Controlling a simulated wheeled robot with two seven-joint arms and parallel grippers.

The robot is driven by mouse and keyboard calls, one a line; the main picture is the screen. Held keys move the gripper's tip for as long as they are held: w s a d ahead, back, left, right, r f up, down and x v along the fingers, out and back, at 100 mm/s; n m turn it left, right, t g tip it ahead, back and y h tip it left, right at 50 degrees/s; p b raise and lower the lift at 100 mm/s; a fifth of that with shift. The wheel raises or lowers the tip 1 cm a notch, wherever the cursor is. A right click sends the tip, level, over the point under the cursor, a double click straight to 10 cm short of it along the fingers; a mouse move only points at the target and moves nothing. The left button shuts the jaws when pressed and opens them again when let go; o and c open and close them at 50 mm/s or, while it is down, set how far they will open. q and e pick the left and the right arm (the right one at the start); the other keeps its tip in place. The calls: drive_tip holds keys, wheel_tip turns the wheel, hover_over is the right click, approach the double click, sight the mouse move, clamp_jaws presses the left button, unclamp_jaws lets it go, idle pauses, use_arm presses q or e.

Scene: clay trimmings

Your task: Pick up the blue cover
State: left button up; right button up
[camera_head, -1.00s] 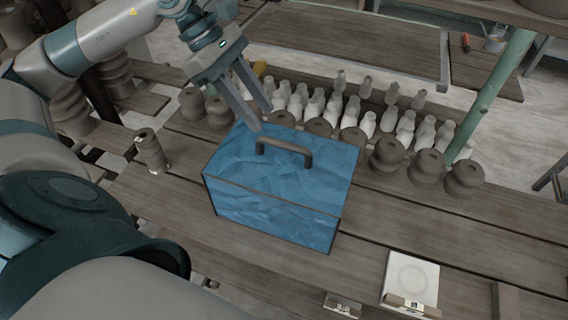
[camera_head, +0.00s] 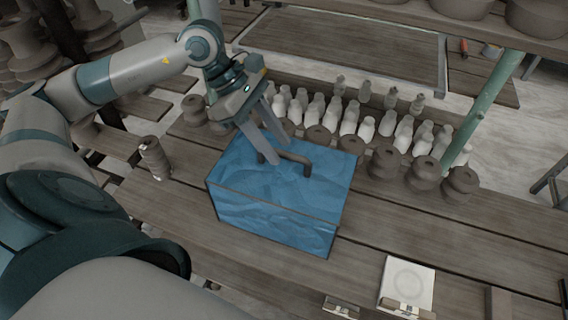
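The blue cover (camera_head: 270,220) is a box-shaped blue piece with dark edges, standing on the wooden table (camera_head: 420,225). A dark handle (camera_head: 297,158) arches over its top. My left gripper (camera_head: 279,151) points down at the left part of the handle, with its two long grey fingers apart. One finger is in front of the handle's left end and the other is behind it. I cannot tell whether either finger touches the handle.
Several pale bottle-shaped pieces (camera_head: 366,127) and several dark clay pots (camera_head: 387,163) stand close behind the cover. A dark stacked piece (camera_head: 154,158) stands to its left. A white square tile (camera_head: 406,283) lies at front right. A green post (camera_head: 484,108) rises at right.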

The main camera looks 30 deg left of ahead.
sight(281, 151)
use_arm(q)
drive_tip(key=p+x, duration=0.1)
drive_tip(key=x, duration=0.2)
drive_tip(key=shift+d+r+p, duration=0.15)
drive_tip(key=shift+p, duration=0.2)
drive_tip(key=shift+w+d+f, duration=0.1)
drive_tip(key=shift+d+f, duration=0.05)
drive_tip(key=shift+f, duration=0.35)
drive_tip(key=c, duration=0.8)
clamp_jaws()
